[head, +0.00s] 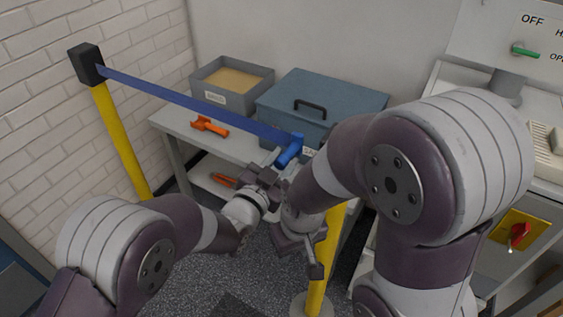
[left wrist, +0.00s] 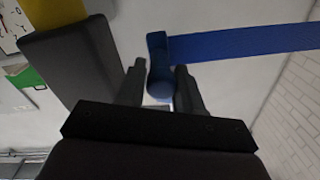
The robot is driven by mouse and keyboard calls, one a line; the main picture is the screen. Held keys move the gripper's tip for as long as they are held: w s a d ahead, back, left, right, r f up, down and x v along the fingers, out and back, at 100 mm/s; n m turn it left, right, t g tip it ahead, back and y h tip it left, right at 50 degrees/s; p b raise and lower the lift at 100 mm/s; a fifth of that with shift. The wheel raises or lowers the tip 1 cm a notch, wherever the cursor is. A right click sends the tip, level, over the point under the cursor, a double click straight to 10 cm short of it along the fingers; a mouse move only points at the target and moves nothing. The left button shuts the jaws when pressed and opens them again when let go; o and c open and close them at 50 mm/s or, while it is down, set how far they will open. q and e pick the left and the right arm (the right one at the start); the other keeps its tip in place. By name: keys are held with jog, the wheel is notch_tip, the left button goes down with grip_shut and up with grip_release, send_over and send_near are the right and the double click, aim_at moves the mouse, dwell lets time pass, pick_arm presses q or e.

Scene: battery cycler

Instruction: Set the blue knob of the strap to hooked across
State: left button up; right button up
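The blue strap (head: 190,98) runs taut from the black head (head: 86,63) of the left yellow post to the blue knob (head: 290,150). In the left wrist view the knob (left wrist: 160,66) sits between my left gripper's two fingers (left wrist: 161,88), which appear closed on it, with the strap (left wrist: 245,42) leading off right. In the head view my left gripper (head: 280,158) is at the knob. A dark block (left wrist: 75,65) with yellow beside it stands left of the knob, with a gap between. My right gripper (head: 304,256) hangs lower, by the right yellow post (head: 328,255); its finger opening is unclear.
Behind the strap, a bench (head: 170,122) holds a grey bin (head: 232,84), a blue-grey case (head: 322,102) and an orange tool (head: 210,126). A cabinet with a red switch (head: 518,234) is at right. My right arm hides the right post's top.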

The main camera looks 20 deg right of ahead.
pick_arm(q)
jog(key=shift+o, duration=1.3)
